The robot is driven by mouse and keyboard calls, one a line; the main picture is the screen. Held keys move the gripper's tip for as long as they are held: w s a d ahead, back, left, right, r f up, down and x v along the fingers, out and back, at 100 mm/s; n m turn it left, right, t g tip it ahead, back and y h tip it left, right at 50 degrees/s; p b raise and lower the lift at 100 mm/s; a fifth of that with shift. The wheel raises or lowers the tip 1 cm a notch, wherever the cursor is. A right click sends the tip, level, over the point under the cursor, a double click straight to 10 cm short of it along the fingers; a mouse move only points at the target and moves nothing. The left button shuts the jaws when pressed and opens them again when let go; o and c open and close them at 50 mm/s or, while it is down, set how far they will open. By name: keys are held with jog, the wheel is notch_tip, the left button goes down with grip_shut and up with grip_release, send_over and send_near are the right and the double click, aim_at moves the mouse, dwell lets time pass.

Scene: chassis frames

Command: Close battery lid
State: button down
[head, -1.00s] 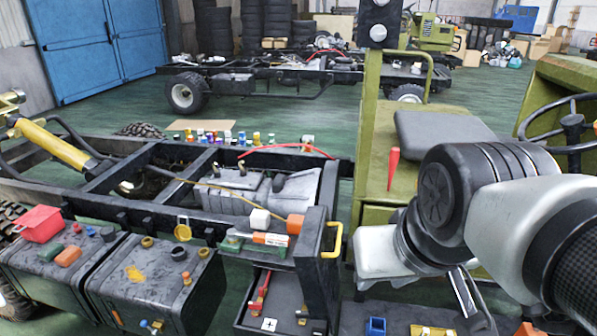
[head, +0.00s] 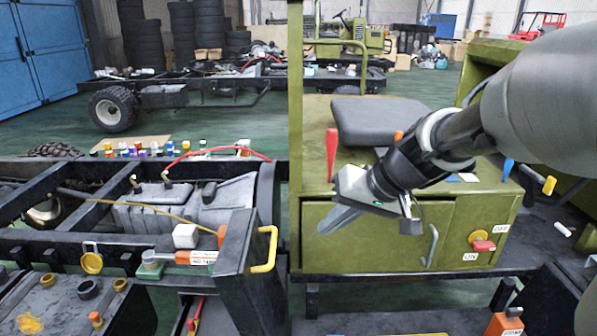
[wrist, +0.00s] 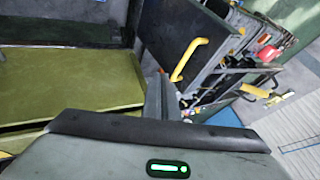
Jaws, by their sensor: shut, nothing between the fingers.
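The battery lid (head: 240,258) is a dark panel standing upright, open, with a yellow handle (head: 268,250) on its right side. The battery box under it is mostly cut off by the picture's lower edge. In the wrist view the lid (wrist: 170,35) and its yellow handle (wrist: 187,60) show beyond my fingers. My gripper (head: 328,226) is shut and empty, right of the handle in the head view and apart from it. It also shows in the wrist view (wrist: 160,90), its fingers just below the handle in the picture.
A green cabinet (head: 375,240) with a grey handle and a red switch stands behind my gripper.

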jog(key=w+a+f, duration=0.3)
jog(key=a+f, duration=0.4)
jog(key=a, duration=0.1)
jog(key=shift+w+a+f, duration=0.15)
jog(key=shift+a, duration=0.15)
jog(key=shift+a, duration=0.1)
